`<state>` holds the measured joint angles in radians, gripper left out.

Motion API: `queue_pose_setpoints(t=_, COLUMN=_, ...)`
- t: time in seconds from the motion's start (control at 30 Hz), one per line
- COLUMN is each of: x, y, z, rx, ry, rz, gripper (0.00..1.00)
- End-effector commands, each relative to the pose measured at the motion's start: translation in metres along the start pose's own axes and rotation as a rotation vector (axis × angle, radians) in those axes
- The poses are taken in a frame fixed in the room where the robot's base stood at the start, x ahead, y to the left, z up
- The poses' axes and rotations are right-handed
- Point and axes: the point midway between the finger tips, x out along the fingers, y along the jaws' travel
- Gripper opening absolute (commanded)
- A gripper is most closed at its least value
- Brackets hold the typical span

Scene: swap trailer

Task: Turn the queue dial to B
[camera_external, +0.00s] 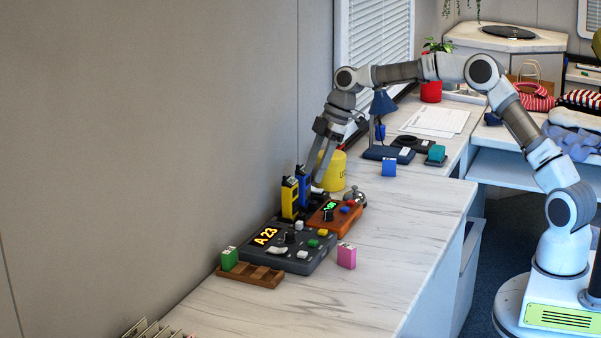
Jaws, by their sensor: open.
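A dark grey console (300,265) lies on the marble counter, with an amber display (265,237) reading "A 23". A dark round knob (290,237) stands on the console to the right of the display; it looks like the queue dial, and its pointer is too small to read. My gripper (317,168) points down above and behind the console, close to a blue upright device (303,186) and a yellow upright device (289,199). It is open and apart from the knob. Whether its fingers touch the blue device cannot be told.
An orange box (322,221) with a green display and a silver bell (355,197) sit behind the console. A pink block (346,256) stands right of it, and a wooden tray (262,276) in front. A yellow cup (334,172) stands beside my gripper. The counter's front is clear.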

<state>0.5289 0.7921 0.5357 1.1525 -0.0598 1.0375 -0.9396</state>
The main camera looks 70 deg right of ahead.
Motion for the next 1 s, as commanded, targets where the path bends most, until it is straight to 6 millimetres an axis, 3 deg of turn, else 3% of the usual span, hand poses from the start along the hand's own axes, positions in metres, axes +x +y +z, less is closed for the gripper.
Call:
queue_pose_setpoints(t=0.6, x=0.130, y=-0.002, z=0.001, rx=0.000, ry=-0.002, rz=-0.003, gripper=0.64)
queue_pose_setpoints(t=0.8, x=0.155, y=-0.001, z=0.000, rx=0.001, ry=-0.002, rz=-0.001, gripper=0.64)
queue_pose_setpoints(t=1.0, x=0.163, y=-0.001, z=0.000, rx=0.001, ry=-0.001, rz=0.000, gripper=0.64)
